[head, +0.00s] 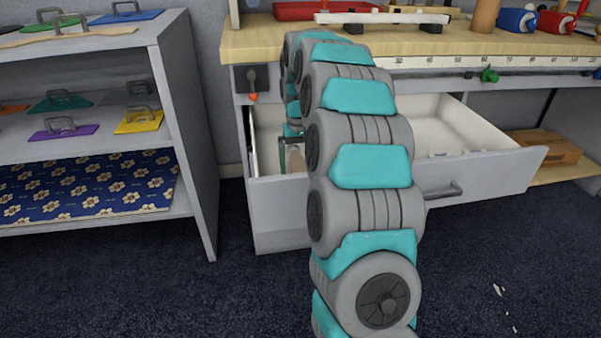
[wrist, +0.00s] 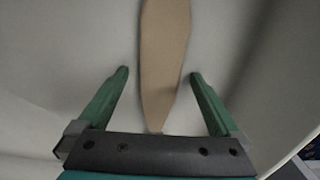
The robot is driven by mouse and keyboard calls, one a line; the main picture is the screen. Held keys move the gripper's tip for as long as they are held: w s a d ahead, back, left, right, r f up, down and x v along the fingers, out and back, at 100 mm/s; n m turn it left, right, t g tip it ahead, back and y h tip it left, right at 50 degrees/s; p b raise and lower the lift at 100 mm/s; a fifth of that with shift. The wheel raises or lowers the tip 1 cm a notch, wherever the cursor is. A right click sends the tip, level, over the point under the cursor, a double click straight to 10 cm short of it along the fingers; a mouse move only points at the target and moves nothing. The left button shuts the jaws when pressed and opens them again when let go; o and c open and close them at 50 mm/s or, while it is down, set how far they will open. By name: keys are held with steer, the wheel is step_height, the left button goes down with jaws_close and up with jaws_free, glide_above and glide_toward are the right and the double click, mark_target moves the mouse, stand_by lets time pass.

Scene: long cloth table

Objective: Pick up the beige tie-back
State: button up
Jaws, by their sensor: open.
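The beige tie-back (wrist: 166,40) is a long, flat tan strip in the wrist view. It runs from the top edge down to a narrow tip near my gripper's dark palm and lies on the pale drawer floor. My gripper (wrist: 159,74) is open, with one green finger on each side of the strip and a gap to both. In the head view my gripper (head: 287,156) is down in the left part of the open drawer (head: 490,172), partly hidden by my arm. I cannot make out the tie-back there.
The drawer walls stand around my gripper. The wooden worktop (head: 255,38) above carries a red tray (head: 310,10) and spools (head: 517,20). A grey shelf unit (head: 190,120) with coloured handled plates stands at left. A wooden block (head: 545,146) lies on a shelf at right.

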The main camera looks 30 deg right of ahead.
steer(key=shift+c, duration=0.2)
steer(key=c, duration=1.4)
steer(key=shift+r, duration=0.1)
steer(key=shift+c, duration=0.2)
